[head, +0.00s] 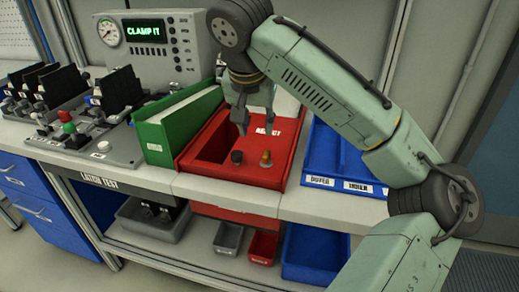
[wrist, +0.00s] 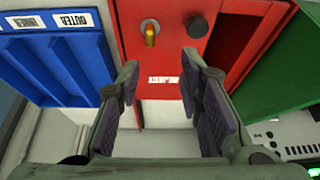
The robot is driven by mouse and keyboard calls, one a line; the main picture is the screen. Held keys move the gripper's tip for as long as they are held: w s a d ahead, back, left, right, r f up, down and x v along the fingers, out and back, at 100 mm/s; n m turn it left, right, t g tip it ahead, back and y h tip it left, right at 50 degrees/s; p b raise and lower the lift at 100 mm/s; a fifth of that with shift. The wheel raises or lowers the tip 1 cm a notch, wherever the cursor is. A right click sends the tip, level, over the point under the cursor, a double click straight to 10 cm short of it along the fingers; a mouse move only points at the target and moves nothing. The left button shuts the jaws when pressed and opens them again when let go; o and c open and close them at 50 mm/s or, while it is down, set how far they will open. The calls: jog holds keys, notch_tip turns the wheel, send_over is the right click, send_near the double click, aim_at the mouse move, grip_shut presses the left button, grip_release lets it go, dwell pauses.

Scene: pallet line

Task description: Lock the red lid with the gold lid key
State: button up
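The red reject box (head: 190,157) stands on the bench, with its red lid (head: 255,172) on top, also seen in the wrist view (wrist: 172,58). The gold lid key (head: 266,158) sits upright on the lid, right of a black knob (head: 237,157). In the wrist view the gold key (wrist: 150,34) is left of the black knob (wrist: 197,27). A dark opening shows beside the lid. My gripper (head: 257,122) is open and empty above the lid, behind the key in the head view. Its spread fingers (wrist: 160,78) frame the label, apart from the key.
A green binder-like bin (head: 170,140) stands close on the left of the red box. A blue divided tray (head: 318,160) stands on the right. A test panel (head: 155,45) and black fixtures (head: 60,85) are farther left. Bins (head: 229,236) sit on the shelf below.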

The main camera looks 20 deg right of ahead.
aim_at(266, 153)
jog(key=x, duration=0.7)
jog(key=s+d+p+x, duration=0.1)
jog(key=x, duration=0.3)
jog(key=shift+d, duration=0.1)
jog(key=shift+c, duration=0.5)
grip_shut()
